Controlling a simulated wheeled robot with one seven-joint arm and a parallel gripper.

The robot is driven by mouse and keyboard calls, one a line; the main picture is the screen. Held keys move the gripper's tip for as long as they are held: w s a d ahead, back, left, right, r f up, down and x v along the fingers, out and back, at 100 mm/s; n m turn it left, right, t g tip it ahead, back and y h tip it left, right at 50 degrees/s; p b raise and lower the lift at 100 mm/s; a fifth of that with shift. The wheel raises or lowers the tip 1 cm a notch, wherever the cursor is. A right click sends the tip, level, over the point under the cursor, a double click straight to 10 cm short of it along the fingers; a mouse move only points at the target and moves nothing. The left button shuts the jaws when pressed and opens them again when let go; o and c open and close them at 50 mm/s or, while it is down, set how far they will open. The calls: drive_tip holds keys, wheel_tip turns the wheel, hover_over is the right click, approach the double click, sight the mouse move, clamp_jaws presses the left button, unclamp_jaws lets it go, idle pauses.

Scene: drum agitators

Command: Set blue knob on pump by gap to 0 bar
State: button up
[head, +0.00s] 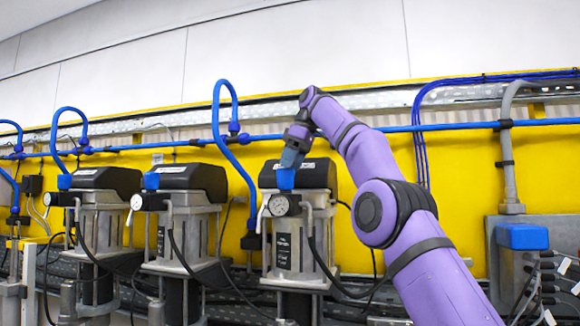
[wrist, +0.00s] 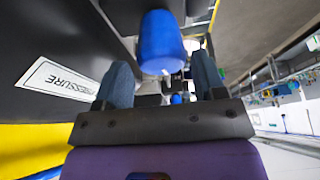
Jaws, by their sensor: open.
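The pump (head: 290,240) in the middle of the head view stands beside a wide gap to its right. Its blue knob (head: 286,180) sits on the front of its black top, above a round pressure gauge (head: 280,205); the needle is too small to read. My gripper (head: 291,158) is just above the knob, pointing down at it, and partly covers its top. In the wrist view the blue knob (wrist: 161,40) lies ahead, between and slightly beyond the two open fingertips (wrist: 161,65). I cannot tell whether either finger touches it.
Two similar pumps with blue knobs (head: 152,181) (head: 64,181) stand to the left. A blue hose (head: 219,125) loops down just left of the middle pump. A grey box with a blue cap (head: 522,237) is at the right. A blue pipe (head: 450,127) runs along the yellow wall.

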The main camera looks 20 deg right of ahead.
drive_tip(key=shift+d+r, duration=0.1)
drive_tip(key=shift+s+d+r, duration=0.1)
drive_tip(key=shift+s+d, duration=0.2)
drive_tip(key=shift+d, duration=0.05)
drive_tip(key=s+d, duration=0.6)
drive_tip(key=d, duration=0.3)
drive_tip(key=shift+d, duration=0.15)
drive_tip(key=shift+o, duration=0.5)
